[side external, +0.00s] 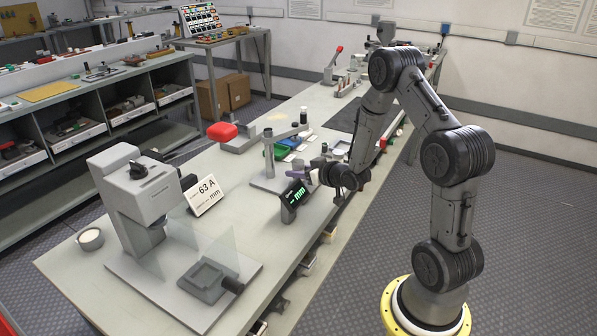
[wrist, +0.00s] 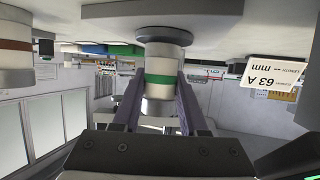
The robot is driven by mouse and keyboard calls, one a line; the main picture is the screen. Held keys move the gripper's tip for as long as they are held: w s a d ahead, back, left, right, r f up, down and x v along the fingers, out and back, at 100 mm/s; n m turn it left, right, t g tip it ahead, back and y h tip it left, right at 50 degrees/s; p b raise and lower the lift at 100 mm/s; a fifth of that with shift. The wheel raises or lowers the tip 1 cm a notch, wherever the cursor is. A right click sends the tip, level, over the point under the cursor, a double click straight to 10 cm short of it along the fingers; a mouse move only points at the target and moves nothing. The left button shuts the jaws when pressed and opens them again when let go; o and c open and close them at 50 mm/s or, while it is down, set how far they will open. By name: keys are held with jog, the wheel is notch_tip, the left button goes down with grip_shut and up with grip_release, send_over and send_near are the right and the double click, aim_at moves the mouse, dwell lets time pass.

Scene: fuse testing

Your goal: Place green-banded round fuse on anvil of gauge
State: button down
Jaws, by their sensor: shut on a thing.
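The green-banded round fuse (wrist: 162,70) is white with metal end caps. In the wrist view, which looks upside down, my gripper (wrist: 160,88) is shut on it, with one purple finger on each side. A grey surface lies close to the fuse's far cap; I cannot tell whether they touch. In the side view my gripper (side external: 318,176) is just right of the gauge's dark display (side external: 293,197), which shows green dashes and "mm". The fuse is not clear there, and I cannot make out the anvil.
A brown-banded fuse (wrist: 15,47) stands to the left in the wrist view. A "63 A" card (side external: 205,195) stands left of the gauge, beside a grey press-like machine (side external: 140,190) with a clear shield. A red-handled lever tool (side external: 222,131) is behind.

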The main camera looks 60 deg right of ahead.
jog(key=shift+f, duration=0.1)
jog(key=shift+c, duration=2.2)
grip_release()
